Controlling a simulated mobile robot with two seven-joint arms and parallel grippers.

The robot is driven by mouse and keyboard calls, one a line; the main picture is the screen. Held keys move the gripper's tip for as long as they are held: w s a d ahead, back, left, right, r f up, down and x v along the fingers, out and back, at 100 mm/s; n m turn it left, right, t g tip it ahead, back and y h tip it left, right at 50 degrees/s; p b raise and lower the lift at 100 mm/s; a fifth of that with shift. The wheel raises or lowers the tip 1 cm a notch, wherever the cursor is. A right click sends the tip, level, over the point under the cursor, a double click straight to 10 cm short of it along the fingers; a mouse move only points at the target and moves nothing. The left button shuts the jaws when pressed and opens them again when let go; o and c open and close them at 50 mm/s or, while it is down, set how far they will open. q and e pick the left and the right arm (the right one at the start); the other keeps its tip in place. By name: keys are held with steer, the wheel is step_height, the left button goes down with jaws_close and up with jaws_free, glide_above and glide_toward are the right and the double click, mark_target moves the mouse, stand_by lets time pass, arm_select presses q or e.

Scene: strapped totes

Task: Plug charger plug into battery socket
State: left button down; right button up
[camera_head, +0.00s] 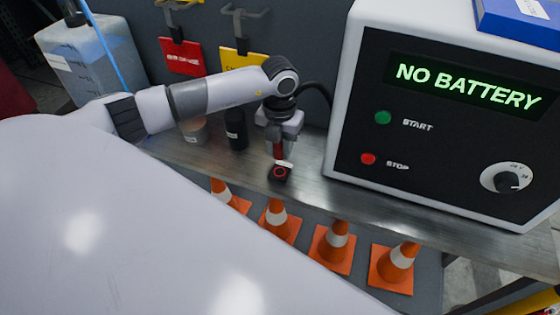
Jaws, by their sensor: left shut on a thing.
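The charger (345,110) is a white box with a black front. Its display (467,86) reads "NO BATTERY". My left gripper (281,158) points down over the metal shelf, left of the charger, and is shut on a red and dark piece, seemingly the charger plug. A small black square part with a red ring (280,172) shows right below the fingertips, at the shelf's front edge. I cannot tell whether it is the plug's end or the battery socket. A black cable (317,88) curves behind the gripper towards the charger. My right gripper is not in view.
A dark bottle (236,130) and a grey cup (194,132) stand left of the gripper. Several orange cones (333,243) stand below the shelf (330,197). Red (183,58) and yellow (241,60) tags hang behind. A blue box (515,22) lies on the charger.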

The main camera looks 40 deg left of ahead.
arm_select(q)
step_height(320, 180, up, 6)
steer(key=p, duration=0.5)
